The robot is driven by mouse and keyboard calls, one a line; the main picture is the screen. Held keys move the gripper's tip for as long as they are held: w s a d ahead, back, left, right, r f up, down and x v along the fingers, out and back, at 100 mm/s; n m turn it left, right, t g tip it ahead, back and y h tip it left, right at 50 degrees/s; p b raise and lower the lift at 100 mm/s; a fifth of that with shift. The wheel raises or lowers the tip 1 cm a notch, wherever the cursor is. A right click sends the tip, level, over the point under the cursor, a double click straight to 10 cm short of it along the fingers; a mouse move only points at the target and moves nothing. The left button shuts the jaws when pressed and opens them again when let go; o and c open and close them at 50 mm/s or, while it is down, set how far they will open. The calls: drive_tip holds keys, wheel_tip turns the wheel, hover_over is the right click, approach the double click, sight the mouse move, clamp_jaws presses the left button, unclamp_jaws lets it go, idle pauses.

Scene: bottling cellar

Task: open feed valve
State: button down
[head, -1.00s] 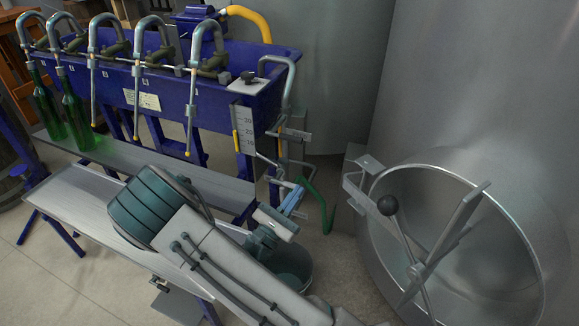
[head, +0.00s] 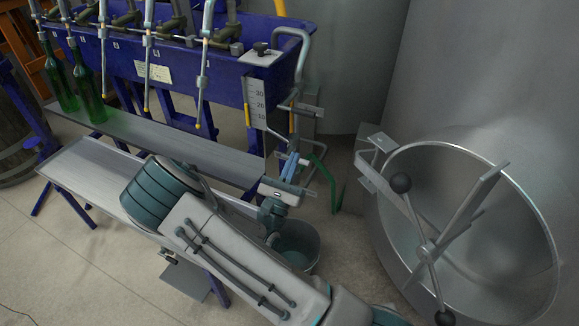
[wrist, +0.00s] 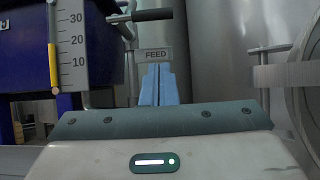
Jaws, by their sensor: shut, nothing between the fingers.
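The feed valve shows in the wrist view as a dark bar handle (wrist: 152,15) running sideways from a grey pipe fitting. A grey plate marked FEED (wrist: 158,54) is just below it. My gripper (wrist: 158,68) has its blue fingers together with nothing between them. In the wrist view the fingers point up just below the FEED plate, apart from the handle. In the head view my gripper (head: 291,162) is in front of the pipework at the right end of the blue trough. I cannot tell its exact distance from the valve.
The blue trough (head: 225,70) with filling spouts stands behind, with a level scale (head: 257,102) at its end. Green bottles (head: 88,92) stand on a shelf at left. A bucket (head: 297,245) is below my wrist. A tank with a round hatch (head: 465,148) stands at right.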

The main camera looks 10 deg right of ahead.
drive_tip(key=w+d+r, duration=0.3)
drive_tip(key=w+r, duration=0.1)
drive_tip(key=r, duration=0.3)
drive_tip(key=shift+w+d, duration=0.15)
drive_tip(key=shift+w, duration=0.05)
drive_tip(key=shift+r+p, duration=0.15)
drive_tip(key=shift+p, duration=0.3)
drive_tip(key=shift+s+d+r+n+t+y+p, duration=0.1)
drive_tip(key=shift+r+n+t+y+p, duration=0.2)
drive_tip(key=shift+n+p, duration=0.35)
